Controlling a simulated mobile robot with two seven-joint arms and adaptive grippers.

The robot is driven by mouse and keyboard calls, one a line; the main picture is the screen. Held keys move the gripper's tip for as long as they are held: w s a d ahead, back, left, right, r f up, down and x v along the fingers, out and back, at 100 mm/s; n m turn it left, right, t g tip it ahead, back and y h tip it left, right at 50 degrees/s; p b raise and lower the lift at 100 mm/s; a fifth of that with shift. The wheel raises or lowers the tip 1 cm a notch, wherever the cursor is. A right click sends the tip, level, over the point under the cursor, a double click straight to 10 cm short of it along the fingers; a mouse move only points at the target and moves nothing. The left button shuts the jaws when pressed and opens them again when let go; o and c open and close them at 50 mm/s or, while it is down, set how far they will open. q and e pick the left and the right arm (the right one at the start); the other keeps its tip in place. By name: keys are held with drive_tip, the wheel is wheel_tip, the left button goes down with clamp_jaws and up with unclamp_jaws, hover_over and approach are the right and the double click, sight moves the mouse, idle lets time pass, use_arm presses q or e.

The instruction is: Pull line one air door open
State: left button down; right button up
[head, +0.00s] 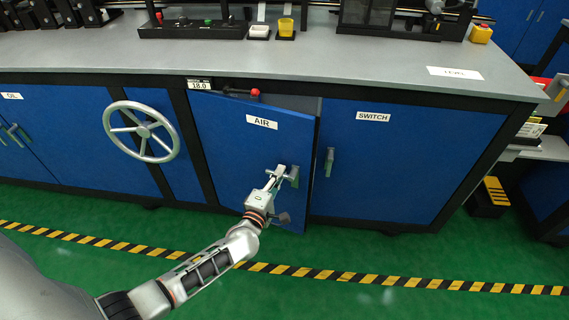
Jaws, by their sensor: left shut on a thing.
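The blue air door (240,150), labelled AIR, is in the middle of the cabinet front in the head view. It stands ajar, with its right edge swung out a little from the frame and a narrow dark gap above it. Its upright grey handle (294,177) is near the right edge. My left gripper (280,172) is at the handle and shut on it. The fingers partly cover the handle. A red knob (255,92) shows just above the door's top edge. My right gripper is not in view.
A handwheel (142,131) sticks out to the left of the air door. The SWITCH door (400,160) to the right is closed. The grey worktop (320,58) overhangs above. Green floor (400,255) with a striped line is clear in front.

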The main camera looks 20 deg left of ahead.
use_arm(q)
drive_tip(key=s+a+h, duration=0.1)
drive_tip(key=s, duration=0.5)
drive_tip(key=shift+a+m+p, duration=0.25)
drive_tip(key=shift+m+p, duration=0.05)
drive_tip(key=shift+p, duration=0.1)
drive_tip(key=c, duration=2.1)
unclamp_jaws()
drive_tip(key=shift+d, duration=0.1)
drive_tip(key=s, duration=1.2)
drive_tip(key=shift+a, duration=0.4)
